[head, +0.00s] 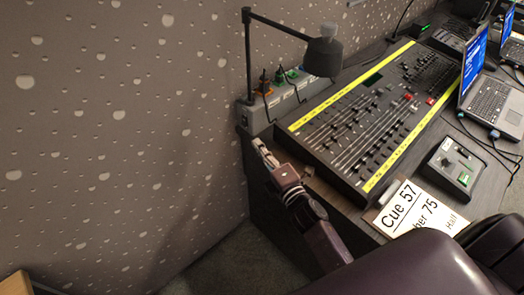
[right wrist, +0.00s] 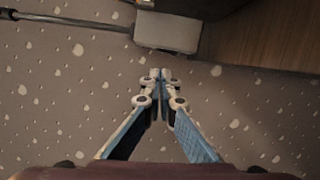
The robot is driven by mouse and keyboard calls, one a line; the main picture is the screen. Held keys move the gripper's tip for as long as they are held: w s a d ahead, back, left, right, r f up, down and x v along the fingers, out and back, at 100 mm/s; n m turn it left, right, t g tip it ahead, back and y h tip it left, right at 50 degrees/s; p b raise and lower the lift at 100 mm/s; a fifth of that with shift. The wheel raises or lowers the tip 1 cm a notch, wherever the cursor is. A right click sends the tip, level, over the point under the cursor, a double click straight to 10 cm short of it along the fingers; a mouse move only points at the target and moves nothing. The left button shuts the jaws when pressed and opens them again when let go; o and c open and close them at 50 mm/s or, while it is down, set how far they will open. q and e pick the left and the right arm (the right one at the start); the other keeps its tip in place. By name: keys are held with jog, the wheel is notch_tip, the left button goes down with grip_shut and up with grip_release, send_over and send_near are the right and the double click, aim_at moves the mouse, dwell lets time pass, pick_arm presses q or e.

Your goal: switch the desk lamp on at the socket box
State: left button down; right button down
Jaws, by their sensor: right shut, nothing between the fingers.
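The black desk lamp (head: 323,56) stands at the back left corner of the desk, its arm bent over to the right. No glow shows from its head. The grey socket box (head: 257,117) lies along the wall edge by the lamp's post, with several plugs in it. Its switch is too small to make out. My right gripper (head: 258,145) is shut and empty, just in front of and below the box's near end, apart from it. In the right wrist view the closed fingertips (right wrist: 159,75) point at a grey block with a dark post. My left gripper is out of view.
The fader console (head: 350,135) with yellow strips fills the desk right of the gripper. A cue card (head: 400,208), a small control box (head: 455,167) and a laptop (head: 487,100) lie further right. The speckled wall (head: 120,130) is at left. Free space lies left of the desk.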

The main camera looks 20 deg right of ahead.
jog(key=shift+s, duration=1.1)
